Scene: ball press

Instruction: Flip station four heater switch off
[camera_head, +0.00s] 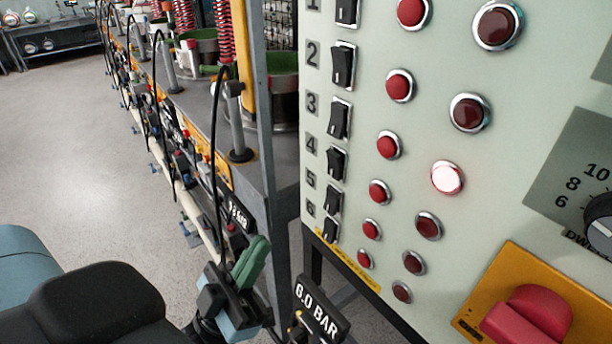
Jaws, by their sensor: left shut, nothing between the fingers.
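The pale control panel (530,150) fills the right side, with numbered rows of black rocker switches, red buttons and round lamps. The station four switch (336,162) sits beside the label 4 (311,145); its rocker position is hard to tell. The fourth-row lamp (428,225) is dark red. The third-row lamp (447,177) glows bright. My left gripper (259,246), with green fingers, is shut and empty at the lower middle. It is below and left of the switch column, apart from the panel. My right gripper is not in view.
Black rockers for station three (339,118) and station five (333,199) lie close above and below. A red knob (530,315) on a yellow plate is at lower right. A bench (240,170) with presses and a grey post (260,130) stand left of the panel.

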